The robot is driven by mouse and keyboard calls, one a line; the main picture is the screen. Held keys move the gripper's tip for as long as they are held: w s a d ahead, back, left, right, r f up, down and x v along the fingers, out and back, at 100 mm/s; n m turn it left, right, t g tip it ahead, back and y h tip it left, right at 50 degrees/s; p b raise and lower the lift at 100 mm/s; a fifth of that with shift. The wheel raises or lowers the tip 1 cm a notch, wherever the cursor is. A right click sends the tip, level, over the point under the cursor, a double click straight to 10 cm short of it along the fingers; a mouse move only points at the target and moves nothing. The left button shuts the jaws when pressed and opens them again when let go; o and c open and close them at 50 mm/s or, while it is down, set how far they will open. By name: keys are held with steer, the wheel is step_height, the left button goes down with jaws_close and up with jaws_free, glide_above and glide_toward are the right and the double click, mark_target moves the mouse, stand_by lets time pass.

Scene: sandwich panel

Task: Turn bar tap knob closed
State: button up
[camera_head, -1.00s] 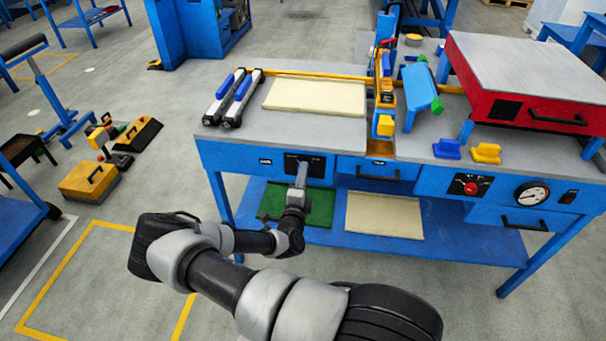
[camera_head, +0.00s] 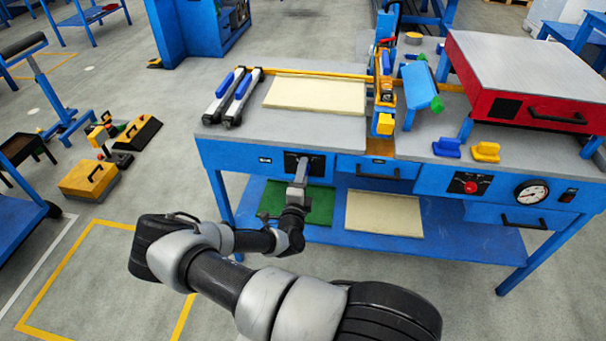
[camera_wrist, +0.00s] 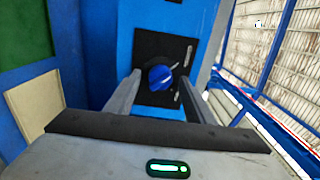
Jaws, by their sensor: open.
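The tap knob (camera_wrist: 160,78) is blue with a white line on its face. It sits on a black plate (camera_wrist: 155,48) on the blue bench front, seen in the wrist view. In the head view the plate (camera_head: 317,166) is at the bench's left front, and my gripper covers the knob. My gripper (camera_head: 302,166) points at this plate. In the wrist view my gripper (camera_wrist: 159,82) is open, with one finger to each side of the knob in the picture. I cannot tell whether the fingers reach around it or touch it.
A blue drawer (camera_head: 378,169) is right of the plate. Farther right are a red knob (camera_head: 470,188) on a black plate and a pressure gauge (camera_head: 532,193). A lower shelf (camera_head: 450,240) carries a green mat (camera_head: 318,205) and a cream panel (camera_head: 385,215).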

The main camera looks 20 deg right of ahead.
steer(key=p+v, duration=0.1)
steer(key=v, duration=1.6)
steer(key=shift+s, duration=0.2)
steer(key=shift+a, duration=0.15)
